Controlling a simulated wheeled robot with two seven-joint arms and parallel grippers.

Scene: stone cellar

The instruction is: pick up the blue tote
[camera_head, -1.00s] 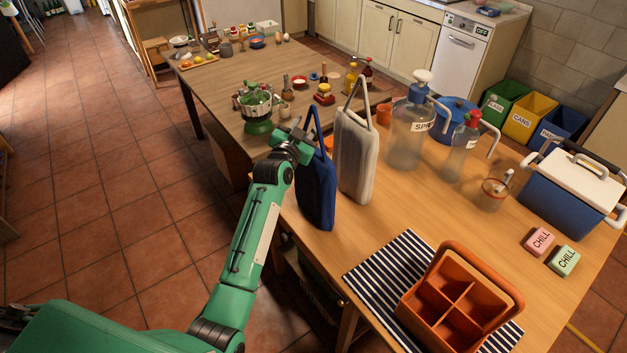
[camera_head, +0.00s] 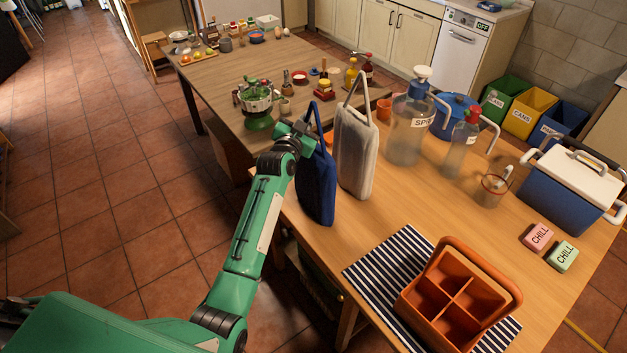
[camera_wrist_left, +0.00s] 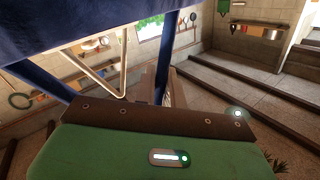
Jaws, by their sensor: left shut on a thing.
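The blue tote (camera_head: 315,187) stands upright at the left edge of the wooden table (camera_head: 400,215), beside a grey-white tote (camera_head: 356,155). My left gripper (camera_head: 306,134) is at its handle, shut on the strap. In the left wrist view the blue cloth (camera_wrist_left: 130,14) fills the top, with the dark blue handle straps (camera_wrist_left: 159,75) in front of the jaws. The fingertips are partly hidden. I cannot tell whether the tote's base touches the table. My right gripper is not in view.
An orange divided caddy (camera_head: 420,313) sits on a striped mat (camera_head: 372,270) in front. A cooler (camera_head: 561,198) stands at the right. A second table (camera_head: 222,82) lies behind.

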